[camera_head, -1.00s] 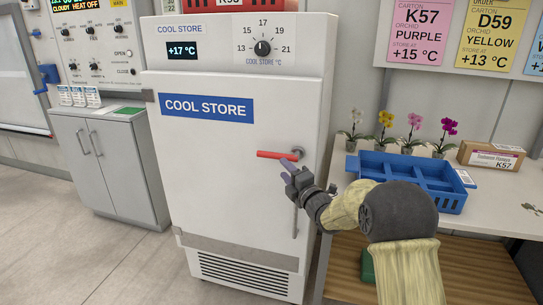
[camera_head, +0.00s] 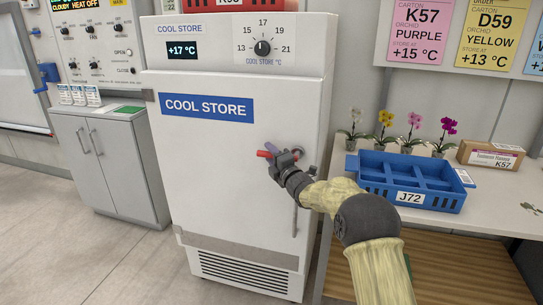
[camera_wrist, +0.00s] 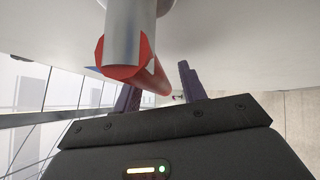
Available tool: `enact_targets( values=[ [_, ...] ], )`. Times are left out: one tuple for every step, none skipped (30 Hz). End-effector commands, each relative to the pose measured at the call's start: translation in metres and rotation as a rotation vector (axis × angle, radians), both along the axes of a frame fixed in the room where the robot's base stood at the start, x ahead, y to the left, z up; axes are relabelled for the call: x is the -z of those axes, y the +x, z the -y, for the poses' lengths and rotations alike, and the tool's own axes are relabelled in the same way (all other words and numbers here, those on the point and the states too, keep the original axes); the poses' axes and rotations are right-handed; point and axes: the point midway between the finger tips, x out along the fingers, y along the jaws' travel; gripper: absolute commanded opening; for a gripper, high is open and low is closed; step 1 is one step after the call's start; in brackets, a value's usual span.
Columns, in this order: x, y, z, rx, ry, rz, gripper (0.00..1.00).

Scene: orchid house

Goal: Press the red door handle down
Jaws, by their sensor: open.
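The red door handle (camera_head: 264,154) sticks out level from the white cool store door (camera_head: 225,200). In the head view my gripper (camera_head: 274,150) is at the handle and covers its middle part. In the wrist view the red lever (camera_wrist: 152,78) and its grey metal shaft (camera_wrist: 130,35) lie close in front of my gripper (camera_wrist: 158,85). The lever runs between the two purple fingers, which stand apart. I cannot tell whether a finger touches it.
A blue crate (camera_head: 445,202) labelled J72, several potted orchids (camera_head: 385,130) and a carton (camera_head: 490,156) stand on the bench at the right. A thin vertical bar (camera_head: 295,220) is on the door below the handle. The floor (camera_head: 100,255) at the left is clear.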

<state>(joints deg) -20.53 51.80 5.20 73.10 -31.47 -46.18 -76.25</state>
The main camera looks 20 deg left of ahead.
Motion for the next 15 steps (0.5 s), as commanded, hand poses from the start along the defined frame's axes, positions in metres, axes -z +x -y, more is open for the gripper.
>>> enact_targets(
  values=[
    [0.0,-0.0001,0.0,0.0,0.0,0.0,0.41],
    [0.0,-0.0001,0.0001,0.0,0.0,0.0,0.41],
    [-0.0001,-0.0002,0.0001,0.0,0.0,0.0,0.41],
    [-0.0001,-0.0002,0.0001,0.0,0.0,0.0,0.38],
    [-0.0001,-0.0002,0.0001,0.0,0.0,0.0,0.32],
    [-0.0002,-0.0001,0.0002,0.0,0.0,0.0,0.24],
    [-0.0002,-0.0002,0.0003,0.0,0.0,0.0,0.18],
    [-0.0002,-0.0002,0.0003,0.0,0.001,0.001,0.12],
    [-0.0002,-0.0002,0.0003,0.0,0.001,0.001,0.04],
    [-0.0002,-0.0002,0.0003,0.0,0.001,0.001,0.0],
    [-0.0002,-0.0001,0.0004,0.0,0.001,0.001,0.0],
    [-0.0003,-0.0001,0.0004,0.0,0.001,0.001,0.0],
    [-0.0002,-0.0002,0.0004,0.0,0.001,0.001,0.0],
    [-0.0002,-0.0002,0.0004,0.0,0.001,0.001,0.0],
    [-0.0002,-0.0001,0.0005,0.0,-0.001,0.001,0.0]
  ],
)
